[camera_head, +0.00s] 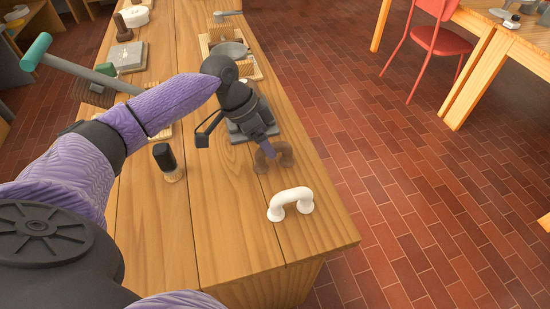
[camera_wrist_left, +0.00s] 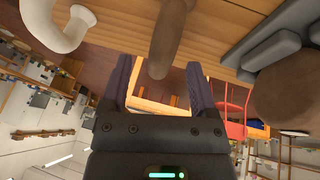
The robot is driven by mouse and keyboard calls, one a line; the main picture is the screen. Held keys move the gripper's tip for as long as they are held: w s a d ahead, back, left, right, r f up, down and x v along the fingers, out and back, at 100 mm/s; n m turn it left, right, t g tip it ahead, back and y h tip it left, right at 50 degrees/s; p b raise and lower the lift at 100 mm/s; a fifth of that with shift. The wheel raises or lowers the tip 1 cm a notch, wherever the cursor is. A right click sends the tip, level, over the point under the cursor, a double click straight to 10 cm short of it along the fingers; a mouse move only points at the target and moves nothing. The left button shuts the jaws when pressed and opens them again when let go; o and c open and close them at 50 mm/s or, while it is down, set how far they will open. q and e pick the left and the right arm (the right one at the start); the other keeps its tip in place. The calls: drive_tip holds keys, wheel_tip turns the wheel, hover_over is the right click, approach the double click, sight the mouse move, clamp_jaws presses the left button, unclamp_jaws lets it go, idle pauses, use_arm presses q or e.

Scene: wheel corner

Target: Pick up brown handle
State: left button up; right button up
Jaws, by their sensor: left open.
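The brown handle (camera_head: 284,151) is a dark arched handle on the wooden table, behind the white handle. My left gripper (camera_head: 268,151) is right beside it and partly covers it in the head view. In the left wrist view the brown handle (camera_wrist_left: 168,35) comes down from the top edge, its lower end level with the gap between the tips of my left gripper (camera_wrist_left: 160,75). The jaws are apart, with nothing clearly held. Whether a finger touches the handle cannot be told. My right gripper is not in view.
A white handle (camera_head: 290,198) stands near the table's front right. A grey block (camera_head: 240,132) lies beside my gripper. A black-topped brush (camera_head: 166,158) stands to the left. Wooden trays (camera_head: 212,45) and other items fill the back. The table (camera_head: 235,240) is clear in front.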

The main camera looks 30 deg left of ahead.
use_arm(q)
drive_tip(key=x, duration=0.2)
drive_tip(key=shift+d+f, duration=0.1)
drive_tip(key=shift+f, duration=0.25)
drive_tip(key=shift+r, duration=0.1)
drive_tip(key=shift+c, duration=0.4)
clamp_jaws()
